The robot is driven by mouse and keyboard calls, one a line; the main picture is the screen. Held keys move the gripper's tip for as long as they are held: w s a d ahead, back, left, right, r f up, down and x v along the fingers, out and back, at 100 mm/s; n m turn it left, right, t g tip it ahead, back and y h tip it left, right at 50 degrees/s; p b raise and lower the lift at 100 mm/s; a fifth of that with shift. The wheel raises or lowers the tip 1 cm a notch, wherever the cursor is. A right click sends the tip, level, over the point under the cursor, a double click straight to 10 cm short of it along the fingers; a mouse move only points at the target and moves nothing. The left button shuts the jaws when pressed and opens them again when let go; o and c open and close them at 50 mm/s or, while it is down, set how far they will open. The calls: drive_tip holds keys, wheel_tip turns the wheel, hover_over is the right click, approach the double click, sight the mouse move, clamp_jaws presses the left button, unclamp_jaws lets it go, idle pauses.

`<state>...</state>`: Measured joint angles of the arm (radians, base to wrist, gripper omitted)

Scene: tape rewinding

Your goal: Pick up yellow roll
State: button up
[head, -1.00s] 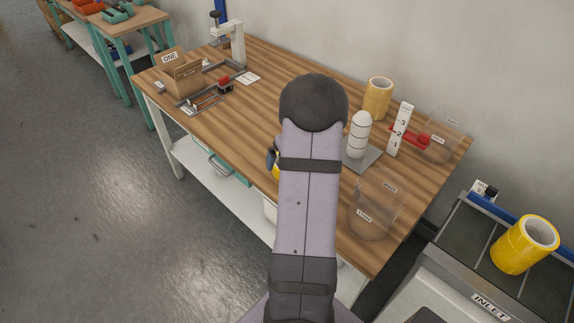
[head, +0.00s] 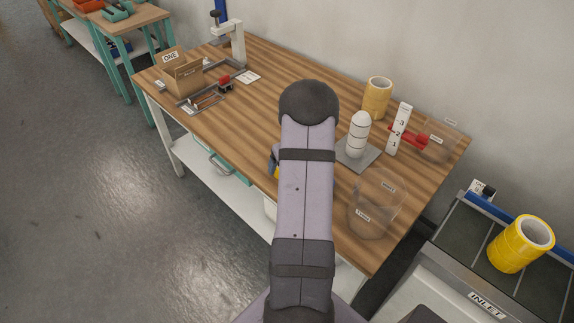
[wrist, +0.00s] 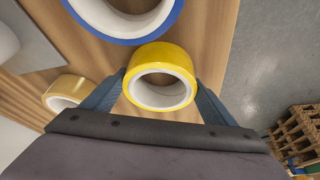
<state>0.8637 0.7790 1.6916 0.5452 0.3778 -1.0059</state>
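The yellow roll (wrist: 160,100) sits between the two fingers of my gripper (wrist: 161,80) in the wrist view, its hole facing the camera. One blue-grey finger lies along each side of it, with no clear gap. I cannot tell whether they press on it or only flank it. In the head view my arm hides most of the roll and gripper; only a bit of yellow (head: 276,172) shows beside the arm near the table's front edge.
A large blue-rimmed roll (wrist: 125,35) and a tan roll (wrist: 67,91) are near in the wrist view. A white stack (head: 358,134), clear bins (head: 377,207) and a tan roll (head: 378,99) stand on the table. Yellow rolls (head: 520,246) lie at the inlet.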

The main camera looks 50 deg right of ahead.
wheel_tip(320, 180, up, 10)
drive_tip(key=b, duration=0.2)
wheel_tip(320, 180, up, 12)
drive_tip(key=m+g+h+p, duration=0.2)
drive_tip(key=m+p, duration=0.7)
drive_tip(key=p, duration=0.7)
hover_over(363, 113)
drive_tip(key=a, duration=0.1)
drive_tip(key=shift+a+f, duration=0.1)
drive_tip(key=shift+a, duration=0.1)
drive_tip(key=shift+s+d+h+p, duration=0.25)
drive_tip(key=shift+d+h+p, duration=0.05)
drive_tip(key=shift+p, duration=0.05)
drive_tip(key=shift+f+b, duration=1)
drive_tip(key=shift+f, duration=0.5)
drive_tip(key=shift+f, duration=0.25)
drive_tip(key=shift+f+b, duration=0.35)
drive_tip(key=shift+b, duration=0.05)
drive_tip(key=shift+f+b, duration=0.6)
drive_tip(key=shift+f, duration=0.3)
